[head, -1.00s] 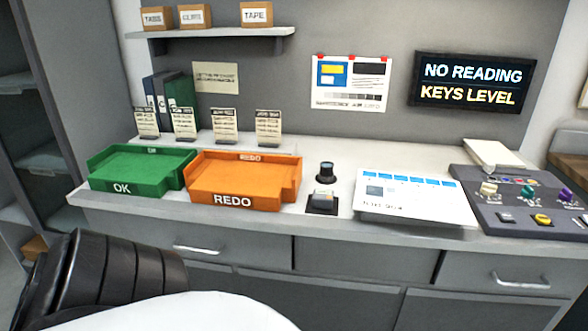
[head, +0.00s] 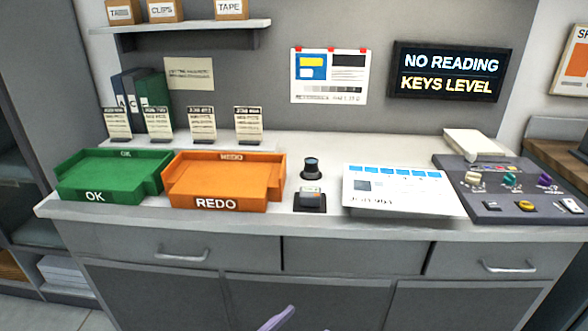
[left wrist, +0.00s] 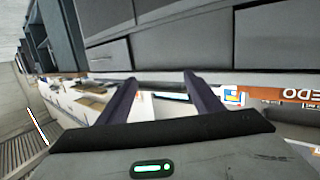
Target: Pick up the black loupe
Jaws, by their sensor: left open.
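The black loupe (head: 311,167) stands upright on the grey counter (head: 330,222), behind a small black stand with a pale top (head: 310,198). It is right of the orange REDO tray and left of a white sheet. My left gripper (left wrist: 160,78) shows in the left wrist view with its two dark fingers apart and nothing between them. In the head view, a purple-grey finger tip (head: 277,319) shows at the bottom edge, in front of the cabinet and below the counter top, well apart from the loupe. I cannot pick out the loupe in the left wrist view. My right gripper is not seen.
The green OK tray (head: 110,175) and orange REDO tray (head: 222,182) stand left on the counter. The white sheet (head: 400,190) and a control panel with knobs (head: 512,192) lie right. Drawers with handles (head: 180,256) front the cabinet below. Counter behind the loupe is clear.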

